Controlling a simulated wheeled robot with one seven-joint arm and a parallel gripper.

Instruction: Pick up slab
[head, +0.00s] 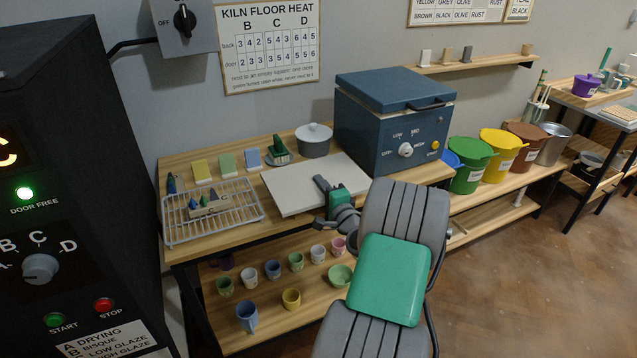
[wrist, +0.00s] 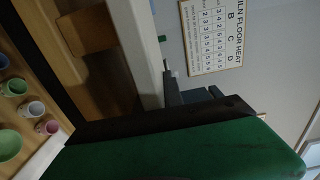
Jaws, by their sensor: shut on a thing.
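The slab (head: 295,190) is a flat, off-white board on the wooden worktable, in front of the blue kiln-like box. My gripper (head: 322,185) is at its front edge, right of the middle of that edge, with dark fingers and a green body. It is shut on the slab's edge, though the exact contact is small in the head view. In the wrist view the slab (wrist: 148,50) shows as a pale upright band beside the dark fingers (wrist: 190,95). My green and dark gripper body hides part of it there. I cannot tell whether the slab is clear of the tabletop.
A wire rack (head: 240,220) with small cones stands left of the slab. Behind are a grey lidded pot (head: 314,142) and coloured tiles (head: 227,163). The blue box (head: 385,125) stands close on the right. Several cups (head: 273,270) fill the lower shelf.

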